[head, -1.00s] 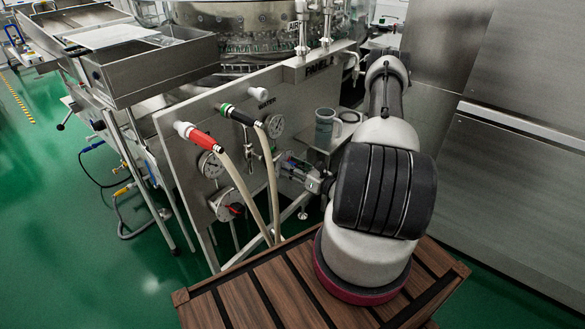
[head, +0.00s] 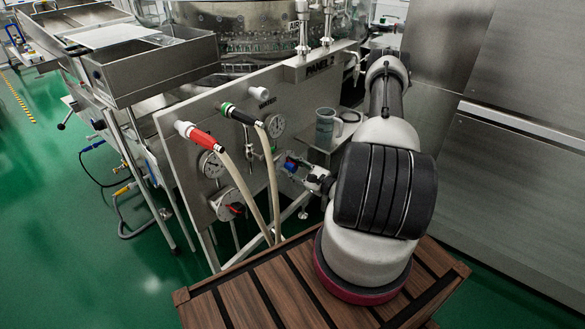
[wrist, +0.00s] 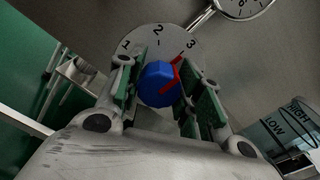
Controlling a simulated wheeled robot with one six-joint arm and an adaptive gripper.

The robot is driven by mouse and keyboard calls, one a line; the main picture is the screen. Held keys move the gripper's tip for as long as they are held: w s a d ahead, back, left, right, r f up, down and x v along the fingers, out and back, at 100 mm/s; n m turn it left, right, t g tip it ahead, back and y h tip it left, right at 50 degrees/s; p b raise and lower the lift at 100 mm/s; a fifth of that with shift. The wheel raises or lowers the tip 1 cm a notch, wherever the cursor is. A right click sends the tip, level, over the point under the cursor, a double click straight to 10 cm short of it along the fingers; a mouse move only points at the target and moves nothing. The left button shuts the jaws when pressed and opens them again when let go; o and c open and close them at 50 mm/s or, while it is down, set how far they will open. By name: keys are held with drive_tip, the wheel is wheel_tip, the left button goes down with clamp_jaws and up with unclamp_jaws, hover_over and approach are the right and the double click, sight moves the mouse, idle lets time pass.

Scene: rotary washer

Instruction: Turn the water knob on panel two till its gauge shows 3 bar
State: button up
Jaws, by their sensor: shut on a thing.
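The blue water knob (wrist: 158,84) with a red pointer sits in front of a round dial plate (wrist: 155,40) marked 1, 2 and 3. The pointer leans up and right toward the 3. My gripper (wrist: 160,90) is shut on the knob, one finger on each side. In the head view the blue knob (head: 290,164) shows at the tip of my gripper (head: 298,170), on panel two (head: 320,66). A gauge (head: 275,126) is under the WATER label. A gauge (wrist: 243,5), cut off by the top edge, shows in the wrist view; its reading is unclear.
Red-ended and black-ended hoses (head: 203,136) hang before the panel. Another gauge (head: 211,164) and a knob with a red pointer (head: 235,209) are at lower left.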

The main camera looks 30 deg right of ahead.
drive_tip(key=shift+f, duration=0.1)
idle(0.5)
drive_tip(key=o, duration=1)
drive_tip(key=shift+o, duration=0.2)
drive_tip(key=v, duration=1.2)
